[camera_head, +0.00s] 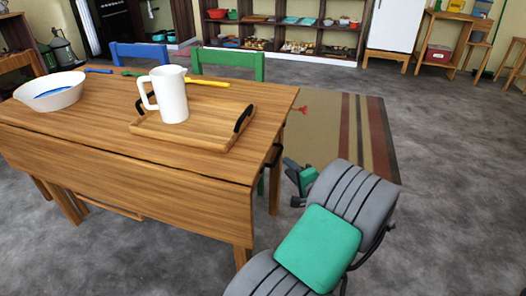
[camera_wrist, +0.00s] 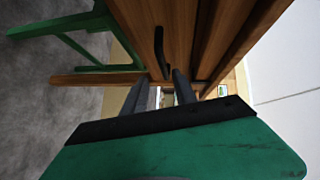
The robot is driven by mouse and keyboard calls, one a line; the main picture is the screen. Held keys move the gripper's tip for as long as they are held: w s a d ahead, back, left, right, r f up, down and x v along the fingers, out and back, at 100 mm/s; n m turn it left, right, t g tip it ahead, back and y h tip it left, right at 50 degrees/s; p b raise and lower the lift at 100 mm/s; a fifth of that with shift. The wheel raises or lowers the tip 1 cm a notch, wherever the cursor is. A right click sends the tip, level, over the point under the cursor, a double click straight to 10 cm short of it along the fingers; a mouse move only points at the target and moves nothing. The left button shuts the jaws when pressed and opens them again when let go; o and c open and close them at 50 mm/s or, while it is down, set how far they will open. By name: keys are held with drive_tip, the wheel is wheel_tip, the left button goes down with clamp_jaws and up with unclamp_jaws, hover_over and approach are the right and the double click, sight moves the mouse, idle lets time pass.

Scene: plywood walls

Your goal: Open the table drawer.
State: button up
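The wooden table (camera_head: 190,192) stands at the left in the head view. A dark drawer handle (camera_head: 273,156) shows on its right end. In the wrist view the handle (camera_wrist: 161,52) is a dark bar on the wooden drawer front (camera_wrist: 180,30), just beyond my fingertips. My gripper (camera_wrist: 163,85) has its two dark fingers apart with a gap between them, and nothing is seen held. In the head view my gripper (camera_head: 298,180) is partly hidden by my arm, to the right of and below the handle. The drawer's opening is not clearly visible.
A wooden tray (camera_head: 190,138) with a white jug (camera_head: 171,94) and a white bowl (camera_head: 50,92) stand on the table. Green (camera_head: 228,62) and blue (camera_head: 138,53) chairs are behind it. A striped rug (camera_head: 340,130) and open floor lie at the right.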

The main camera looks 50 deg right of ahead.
sight(278, 155)
drive_tip(key=b+x, duration=0.2)
drive_tip(key=x, duration=0.5)
drive_tip(key=shift+w+d+r, duration=0.1)
drive_tip(key=shift+w, duration=0.25)
drive_tip(key=shift+w+d+r, duration=0.1)
drive_tip(key=shift+w+d, duration=0.05)
drive_tip(key=shift+w, duration=0.05)
drive_tip(key=shift+c, duration=0.3)
clamp_jaws()
drive_tip(key=shift+s, duration=0.1)
idle(0.4)
